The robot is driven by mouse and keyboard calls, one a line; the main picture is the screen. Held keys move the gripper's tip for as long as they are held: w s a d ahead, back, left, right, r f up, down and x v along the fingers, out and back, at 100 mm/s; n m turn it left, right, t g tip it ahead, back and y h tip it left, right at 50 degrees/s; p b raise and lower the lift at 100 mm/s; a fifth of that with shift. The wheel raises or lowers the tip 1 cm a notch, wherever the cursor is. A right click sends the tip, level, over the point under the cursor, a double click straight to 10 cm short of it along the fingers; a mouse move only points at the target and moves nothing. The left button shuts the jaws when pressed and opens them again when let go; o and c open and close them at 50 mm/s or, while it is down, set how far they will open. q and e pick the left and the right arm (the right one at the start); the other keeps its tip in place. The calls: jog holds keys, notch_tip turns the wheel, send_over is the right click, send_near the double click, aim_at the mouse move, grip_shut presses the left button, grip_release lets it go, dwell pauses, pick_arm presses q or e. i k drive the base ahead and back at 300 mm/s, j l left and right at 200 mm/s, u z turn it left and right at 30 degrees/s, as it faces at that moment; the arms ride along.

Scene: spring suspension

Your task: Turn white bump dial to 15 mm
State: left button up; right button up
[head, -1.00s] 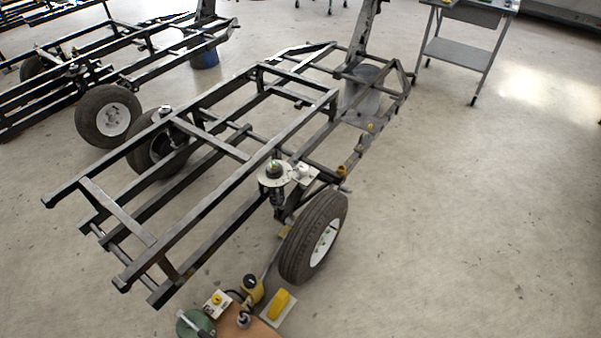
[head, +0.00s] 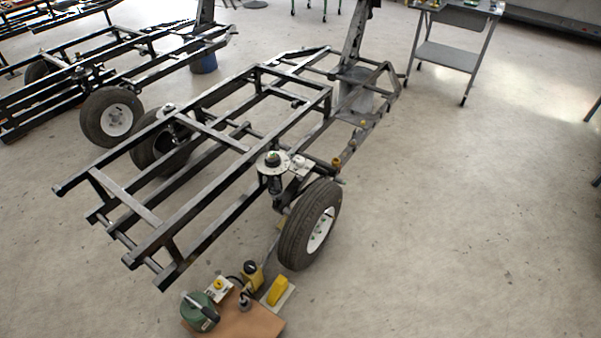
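A small white knob-like part (head: 298,161), possibly the white bump dial, sits on a pale plate on the side of the black trailer frame (head: 205,193). It is too small for any scale or setting to be read. Just left of it is a round pale plate (head: 263,166) with a dark centre, above a dark spring or damper unit (head: 275,185). A black-tyred wheel with a white hub (head: 318,230) stands below them. Neither of my grippers is in view.
A brown board (head: 250,322) on the floor carries a green round device (head: 197,311), a yellow container (head: 252,275) and a yellow block (head: 277,290). A grey wheeled table (head: 448,55) stands at the back right. The floor at right is clear.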

aim_at(299, 162)
jog(key=k+u, duration=0.1)
jog(key=u, duration=0.25)
jog(key=k+u, duration=0.1)
jog(key=u, duration=0.25)
jog(key=j+u, duration=0.1)
jog(key=u, duration=0.25)
jog(key=l+u, duration=0.3)
jog(key=u, duration=0.15)
jog(key=i+l+u, duration=0.1)
jog(key=l+u, duration=0.2)
jog(key=u, duration=0.15)
jog(key=l+u, duration=0.3)
jog(key=u, duration=0.15)
jog(key=k+l, duration=0.1)
jog(key=l, duration=0.75)
jog(key=k+l, duration=0.1)
jog(key=l, duration=1.55)
jog(key=k+l, duration=0.15)
jog(key=l, duration=0.7)
jog(key=k+l, duration=0.1)
jog(key=l, duration=0.7)
